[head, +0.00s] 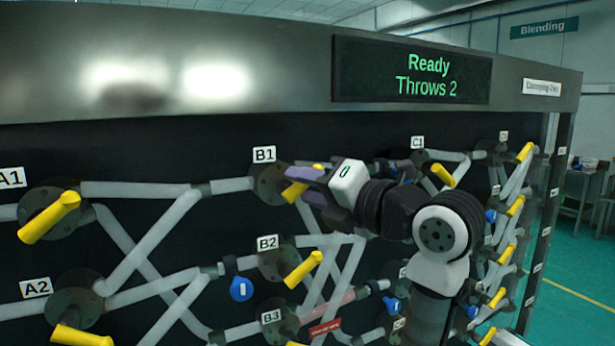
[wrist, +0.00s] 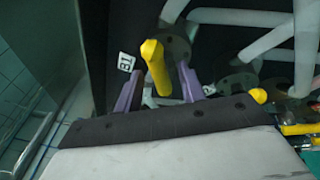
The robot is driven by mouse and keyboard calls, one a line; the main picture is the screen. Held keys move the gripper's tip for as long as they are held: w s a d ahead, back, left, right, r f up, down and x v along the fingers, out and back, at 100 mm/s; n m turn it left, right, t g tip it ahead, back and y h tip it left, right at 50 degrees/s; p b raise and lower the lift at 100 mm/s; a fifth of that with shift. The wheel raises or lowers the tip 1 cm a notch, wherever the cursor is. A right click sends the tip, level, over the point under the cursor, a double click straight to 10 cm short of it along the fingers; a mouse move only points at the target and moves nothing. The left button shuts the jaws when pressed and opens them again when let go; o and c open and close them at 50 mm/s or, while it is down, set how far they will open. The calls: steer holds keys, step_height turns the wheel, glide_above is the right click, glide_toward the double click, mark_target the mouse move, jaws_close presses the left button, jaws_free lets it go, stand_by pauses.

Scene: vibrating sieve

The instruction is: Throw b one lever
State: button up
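The yellow B1 lever (head: 293,193) sits on its dark round hub (head: 265,183) beside the B1 label (head: 264,154). My gripper (head: 308,186) is at this lever, its purple fingers partly hiding it. In the wrist view the B1 lever (wrist: 156,68) stands between the two fingers of my gripper (wrist: 157,88), with visible gaps, so the gripper is open around it. The B2 lever (head: 303,269) is below, tilted up to the right. The display (head: 412,73) reads "Ready" and "Throws 2".
Yellow levers A1 (head: 49,218) and A2 (head: 82,335) are at left, and C1 (head: 443,175) is at right behind my arm. Pale pipes and blue tags (head: 241,289) cover the dark panel. A red label (head: 324,328) is low in the middle. Open floor lies at far right.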

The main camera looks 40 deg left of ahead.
steer(key=shift+a, duration=0.3)
steer(key=c, duration=0.8)
steer(key=shift+c, duration=0.2)
